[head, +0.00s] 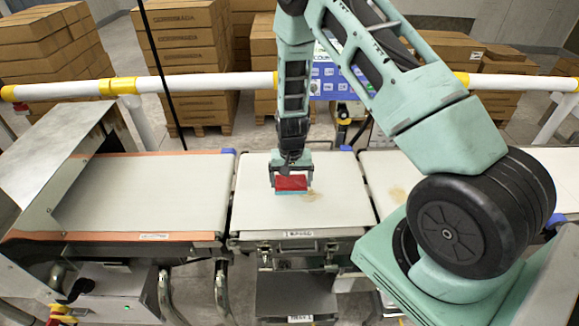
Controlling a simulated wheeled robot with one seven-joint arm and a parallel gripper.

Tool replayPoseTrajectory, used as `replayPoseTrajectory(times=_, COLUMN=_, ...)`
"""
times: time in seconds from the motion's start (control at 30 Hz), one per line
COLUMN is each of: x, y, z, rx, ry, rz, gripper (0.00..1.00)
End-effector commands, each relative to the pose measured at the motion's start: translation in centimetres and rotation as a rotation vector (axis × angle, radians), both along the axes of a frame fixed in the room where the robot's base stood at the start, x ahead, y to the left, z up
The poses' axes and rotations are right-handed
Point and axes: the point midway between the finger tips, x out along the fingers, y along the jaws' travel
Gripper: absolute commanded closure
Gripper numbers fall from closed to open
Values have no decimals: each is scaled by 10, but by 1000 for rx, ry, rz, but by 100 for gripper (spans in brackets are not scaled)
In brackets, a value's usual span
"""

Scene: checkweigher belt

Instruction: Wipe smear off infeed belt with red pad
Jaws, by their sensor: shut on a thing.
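My gripper (291,180) is shut on the red pad (291,184), which has a blue lower layer. The pad is over the middle belt (262,208), low at its surface; I cannot tell whether it touches. A tan smear (312,195) shows on the middle belt just right of the pad, and the pad may hide part of it. Another tan smear (397,193) lies on the right belt (377,168), left of my arm's base. The left belt (130,195), with orange edges, looks clean. No readable label tells which belt is the infeed.
A white rail (200,82) with yellow joints runs behind the belts. A metal hood (75,150) covers the left end of the left belt. A blue panel (335,80) stands behind the middle belt. Stacked cartons (180,60) fill the back. Narrow gaps separate the belts.

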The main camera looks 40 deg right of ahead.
Motion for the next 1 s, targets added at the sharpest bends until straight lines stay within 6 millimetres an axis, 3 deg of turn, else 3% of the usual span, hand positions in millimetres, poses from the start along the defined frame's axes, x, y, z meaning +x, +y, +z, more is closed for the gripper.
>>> replayPoseTrajectory(times=0.4, x=5, y=-6, z=40, rx=-1, ry=-1, rz=0, gripper=35)
replayPoseTrajectory(times=1.0, x=5, y=-7, z=43, rx=-1, ry=-1, rz=1, gripper=35)
